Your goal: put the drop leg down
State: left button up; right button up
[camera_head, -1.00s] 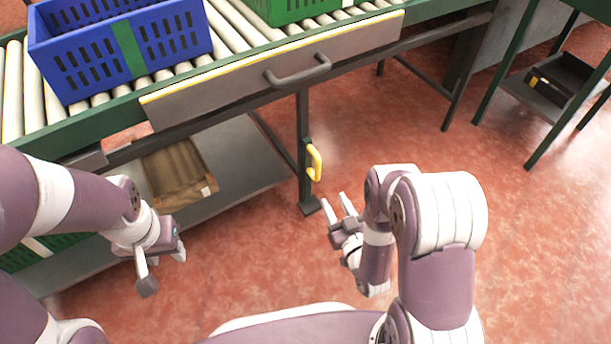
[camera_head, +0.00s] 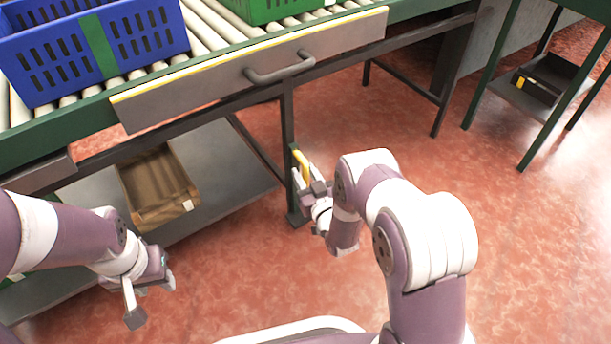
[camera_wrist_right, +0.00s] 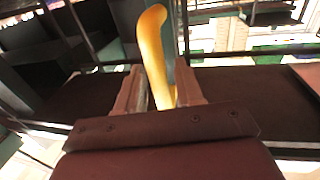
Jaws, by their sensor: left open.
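The drop leg (camera_head: 288,118) is a dark upright post under the roller conveyor, with a foot plate (camera_head: 296,219) close to the floor; I cannot tell whether it touches. Its yellow handle (camera_head: 302,164) sits on the post's lower half. My right gripper (camera_head: 305,178) is at the handle. In the right wrist view the yellow handle (camera_wrist_right: 152,50) passes between the two fingers (camera_wrist_right: 157,90), which look apart with a gap beside it. My left gripper (camera_head: 150,300) is open and empty, low at the left, away from the leg.
The roller conveyor's grey front panel (camera_head: 225,85) with a grey handle (camera_head: 280,69) is above the leg. A blue crate (camera_head: 60,65) and a green crate (camera_head: 262,8) stand on the rollers. A brown tray (camera_head: 158,190) lies on the lower shelf (camera_head: 225,175).

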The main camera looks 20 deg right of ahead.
grip_shut()
notch_tip(320, 180, down, 5)
jog(key=b, duration=0.3)
jog(key=shift+f, duration=0.2)
jog(key=shift+s, duration=0.1)
jog(key=shift+o, duration=1.4)
grip_release()
jog(key=shift+f, duration=0.1)
